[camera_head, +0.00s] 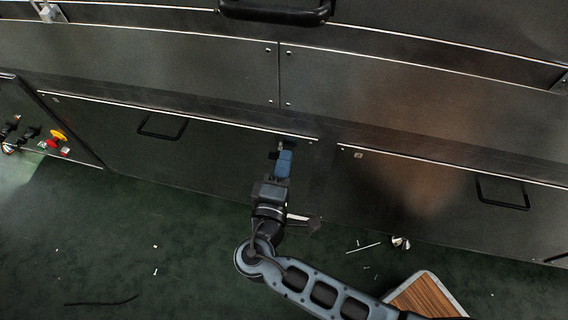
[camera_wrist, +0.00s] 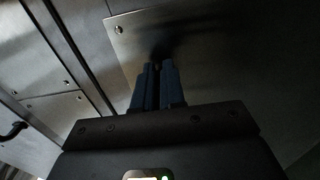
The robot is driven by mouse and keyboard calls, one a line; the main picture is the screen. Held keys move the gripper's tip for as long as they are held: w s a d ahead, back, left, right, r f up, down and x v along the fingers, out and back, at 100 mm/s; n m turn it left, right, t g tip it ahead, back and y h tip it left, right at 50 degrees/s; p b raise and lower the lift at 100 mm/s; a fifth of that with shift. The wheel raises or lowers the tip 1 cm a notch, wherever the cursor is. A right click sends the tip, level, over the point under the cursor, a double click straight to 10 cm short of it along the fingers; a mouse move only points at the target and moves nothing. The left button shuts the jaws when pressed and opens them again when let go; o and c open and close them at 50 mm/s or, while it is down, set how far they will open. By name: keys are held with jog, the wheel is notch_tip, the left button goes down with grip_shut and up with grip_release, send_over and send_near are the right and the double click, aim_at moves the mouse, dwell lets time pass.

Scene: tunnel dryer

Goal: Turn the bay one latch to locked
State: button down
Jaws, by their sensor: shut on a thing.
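My gripper (camera_head: 284,156), with blue fingers, reaches up to the right end of the left lower door panel (camera_head: 195,150). It is shut on the small latch (camera_head: 279,147), of which only a dark and metallic bit shows beside the fingertips. In the wrist view the fingers (camera_wrist: 152,72) are close together against a dark shape on the metal panel. The fingers hide most of the latch, so I cannot tell its turn angle or any lock marking.
A right lower door panel (camera_head: 430,192) has a black handle (camera_head: 503,192); the left one has its own handle (camera_head: 162,126). A control box (camera_head: 40,138) with a red and yellow button is at far left. Small litter and a wooden-topped item (camera_head: 428,297) lie on the green floor.

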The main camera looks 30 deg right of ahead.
jog(key=shift+f, duration=0.1)
jog(key=c, duration=1.2)
grip_release()
jog(key=shift+p+v, duration=0.65)
jog(key=shift+v, duration=3.25)
